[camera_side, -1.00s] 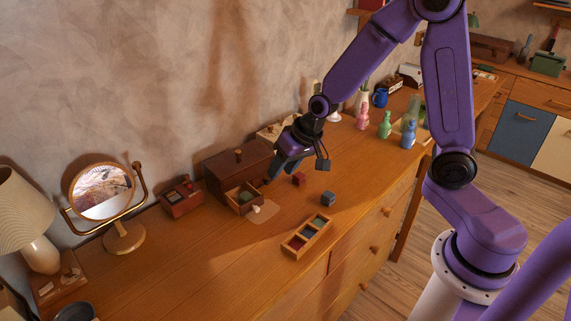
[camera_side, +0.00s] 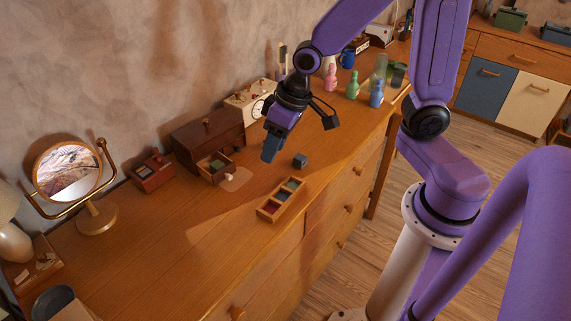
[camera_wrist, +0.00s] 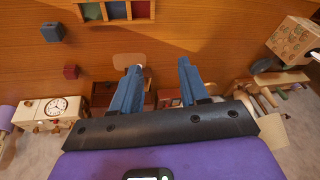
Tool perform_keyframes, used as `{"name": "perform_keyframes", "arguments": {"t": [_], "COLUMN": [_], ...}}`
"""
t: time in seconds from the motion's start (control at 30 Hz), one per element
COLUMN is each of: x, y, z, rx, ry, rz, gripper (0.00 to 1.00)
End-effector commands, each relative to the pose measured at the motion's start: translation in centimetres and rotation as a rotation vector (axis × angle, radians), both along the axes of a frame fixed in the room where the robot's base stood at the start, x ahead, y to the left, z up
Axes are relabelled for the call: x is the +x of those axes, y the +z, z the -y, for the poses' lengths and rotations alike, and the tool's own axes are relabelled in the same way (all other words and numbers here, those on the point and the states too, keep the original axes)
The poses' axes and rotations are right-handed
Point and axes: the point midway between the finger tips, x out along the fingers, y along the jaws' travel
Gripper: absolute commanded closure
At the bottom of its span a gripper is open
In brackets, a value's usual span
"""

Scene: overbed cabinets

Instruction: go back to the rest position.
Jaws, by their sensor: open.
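My gripper (camera_side: 268,154) is open and empty, pointing down above the dresser top, right of the small dark wooden chest (camera_side: 190,128). Its two blue fingers stand apart in the wrist view (camera_wrist: 158,67), with nothing between them. The chest's small drawer (camera_side: 208,174) is pulled out, with a greenish block (camera_side: 217,163) inside and a pale knob at its front. A blue-grey cube (camera_side: 300,160) lies right of the gripper. A red cube (camera_wrist: 70,71) shows in the wrist view and is hidden behind my fingers in the side view.
A tray (camera_side: 268,214) with coloured compartments lies near the front edge. A round mirror (camera_side: 68,172) and a small red-brown box (camera_side: 152,174) stand left. A cream clock box (camera_side: 243,106) is behind; bottles (camera_side: 352,86) stand at the right.

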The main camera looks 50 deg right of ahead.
Motion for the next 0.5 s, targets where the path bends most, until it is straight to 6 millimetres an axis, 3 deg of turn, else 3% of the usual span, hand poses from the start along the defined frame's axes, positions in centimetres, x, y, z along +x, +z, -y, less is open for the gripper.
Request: {"name": "perform_keyframes", "arguments": {"t": [0.23,0.5], "x": [-8.3,-15.6], "y": [1.8,3.2], "z": [0.0,2.3], "rx": [-0.098,-0.217], "ry": [0.344,0.670], "rz": [-0.056,-0.093], "gripper": [0.56,0.56]}}
